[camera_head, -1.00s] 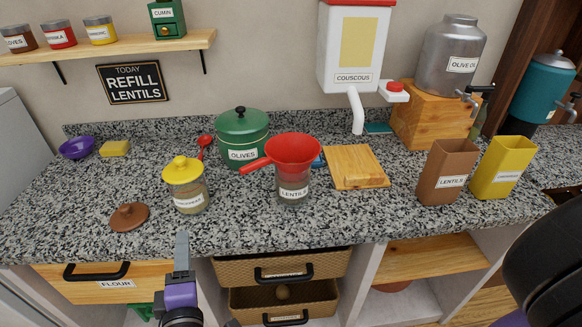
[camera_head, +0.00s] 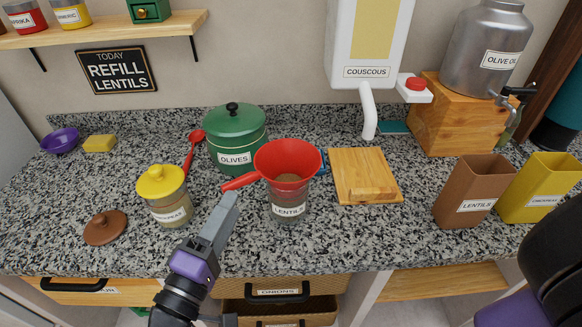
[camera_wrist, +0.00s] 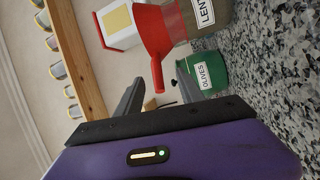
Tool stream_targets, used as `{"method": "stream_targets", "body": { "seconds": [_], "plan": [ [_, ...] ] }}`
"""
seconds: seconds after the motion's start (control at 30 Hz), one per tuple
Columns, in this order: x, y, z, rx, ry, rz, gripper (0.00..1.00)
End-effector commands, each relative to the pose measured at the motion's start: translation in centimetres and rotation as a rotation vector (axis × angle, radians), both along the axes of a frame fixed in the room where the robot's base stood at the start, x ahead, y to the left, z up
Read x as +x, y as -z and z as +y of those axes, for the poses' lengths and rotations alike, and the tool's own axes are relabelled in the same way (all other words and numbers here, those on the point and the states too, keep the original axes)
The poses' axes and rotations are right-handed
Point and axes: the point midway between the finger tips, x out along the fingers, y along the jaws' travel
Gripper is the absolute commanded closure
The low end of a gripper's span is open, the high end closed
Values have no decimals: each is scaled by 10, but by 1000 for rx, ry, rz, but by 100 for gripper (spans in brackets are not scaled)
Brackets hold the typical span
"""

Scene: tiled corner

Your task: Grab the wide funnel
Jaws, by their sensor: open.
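The wide funnel (camera_head: 288,160) is red and sits upright in the mouth of the clear lentils jar (camera_head: 290,203) on the counter. Brown contents show inside it. Its handle (camera_head: 240,182) sticks out left, toward my gripper (camera_head: 229,200). My gripper is open and empty, just in front of and below the handle tip. In the wrist view the red funnel (camera_wrist: 153,35) shows tilted, with its handle tip (camera_wrist: 158,80) appearing between the two fingers of my gripper (camera_wrist: 157,74). I cannot tell whether the handle is within the fingers' depth.
A yellow-lidded jar (camera_head: 164,195) stands left of my gripper. A green olives pot (camera_head: 236,140) is behind the funnel, and a wooden board (camera_head: 364,176) lies to its right. Brown (camera_head: 473,190) and yellow (camera_head: 540,188) containers stand at right. A brown lid (camera_head: 105,228) lies front left.

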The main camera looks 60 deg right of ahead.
Motion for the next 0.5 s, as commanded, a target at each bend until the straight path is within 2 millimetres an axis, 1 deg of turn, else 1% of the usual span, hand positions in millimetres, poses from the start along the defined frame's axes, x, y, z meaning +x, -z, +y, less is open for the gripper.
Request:
{"method": "stream_targets", "body": {
  "seconds": [0.37, 0.5],
  "plan": [
    [7, -10, -35, 0, 4, 1, 55],
    [11, -18, -55, 0, 2, 1, 55]
  ]
}}
